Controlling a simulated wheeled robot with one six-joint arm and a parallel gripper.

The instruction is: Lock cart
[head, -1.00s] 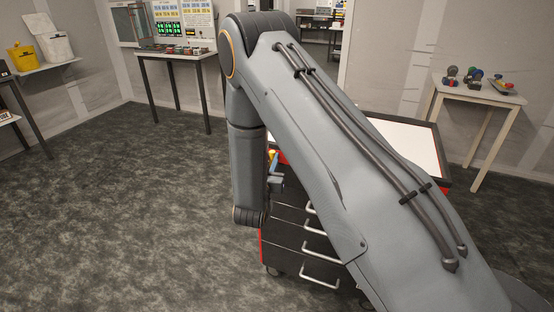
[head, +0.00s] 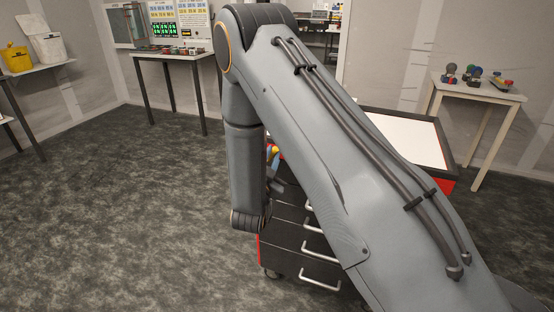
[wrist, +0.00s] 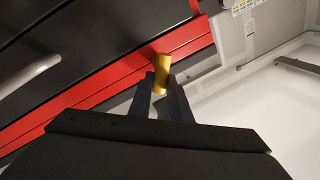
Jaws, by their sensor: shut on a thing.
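The cart (head: 303,228) is a tool cart with black drawer fronts, red edges, silver handles and a white top. It stands behind my arm in the head view, which hides much of it. In the wrist view its red edge (wrist: 110,78) and a dark drawer front fill the upper left. A yellow cylindrical piece (wrist: 161,73) sits at the red edge, between the fingertips of my gripper (wrist: 161,88). The gripper is shut on this yellow piece. I cannot tell whether the piece is turned or locked.
A table with coloured objects (head: 477,88) stands at the right. A bench with instruments (head: 172,52) is at the back left, and a shelf holds a yellow container (head: 16,58). The carpet (head: 110,210) left of the cart is clear.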

